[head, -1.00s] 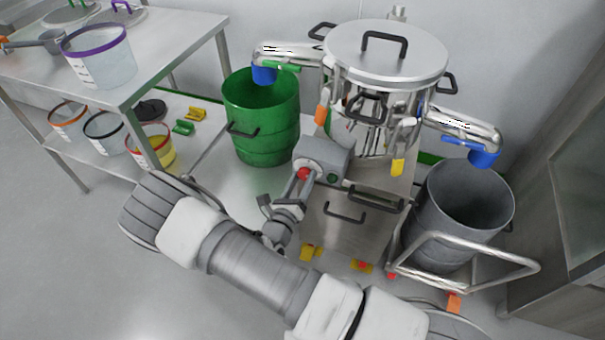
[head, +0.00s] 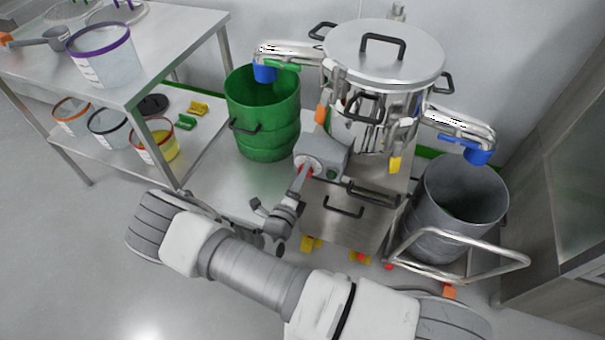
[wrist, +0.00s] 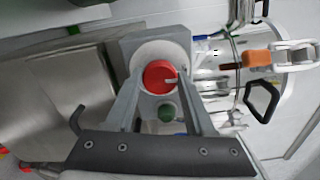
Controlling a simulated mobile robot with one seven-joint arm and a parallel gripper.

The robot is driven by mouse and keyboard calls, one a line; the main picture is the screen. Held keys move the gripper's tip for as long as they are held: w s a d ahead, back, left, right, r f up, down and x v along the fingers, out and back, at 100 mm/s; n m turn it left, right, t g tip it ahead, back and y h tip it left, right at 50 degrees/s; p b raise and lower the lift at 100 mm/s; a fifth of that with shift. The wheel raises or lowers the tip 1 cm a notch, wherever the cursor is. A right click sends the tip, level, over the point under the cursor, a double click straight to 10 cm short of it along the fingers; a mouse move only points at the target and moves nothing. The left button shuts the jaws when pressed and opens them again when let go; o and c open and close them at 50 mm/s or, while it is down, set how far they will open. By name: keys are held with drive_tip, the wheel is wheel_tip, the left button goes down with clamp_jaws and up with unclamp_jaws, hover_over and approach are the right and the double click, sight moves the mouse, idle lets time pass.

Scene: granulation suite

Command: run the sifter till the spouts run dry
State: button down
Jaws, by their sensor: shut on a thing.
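The sifter (head: 384,60) stands against the wall with its lid on. Its left spout (head: 285,54) ends in a blue cuff above the green drum (head: 262,125). Its right spout (head: 460,128) ends in a blue cuff above the grey drum (head: 462,205). A grey control box (head: 330,155) on the sifter's front carries a red knob (wrist: 160,77) and a green button (wrist: 166,112). My gripper (head: 306,172) is shut on the red knob, with one finger on each side of it in the wrist view. I cannot see any flow from the spouts.
A steel table (head: 160,62) at left holds a purple-rimmed tub (head: 101,55) and a scoop. Several tubs stand on its lower shelf. A bent-tube trolley handle (head: 480,240) rises in front of the grey drum. A steel cabinet (head: 560,200) stands at right. The floor at left is open.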

drive_tip(key=shift+n, duration=0.6)
drive_tip(key=shift+c, duration=1.3)
unclamp_jaws()
drive_tip(key=p+v, duration=0.1)
drive_tip(key=v, duration=1.6)
drive_tip(key=shift+s+p, duration=0.2)
drive_tip(key=shift+p, duration=0.1)
drive_tip(key=shift+a, duration=0.1)
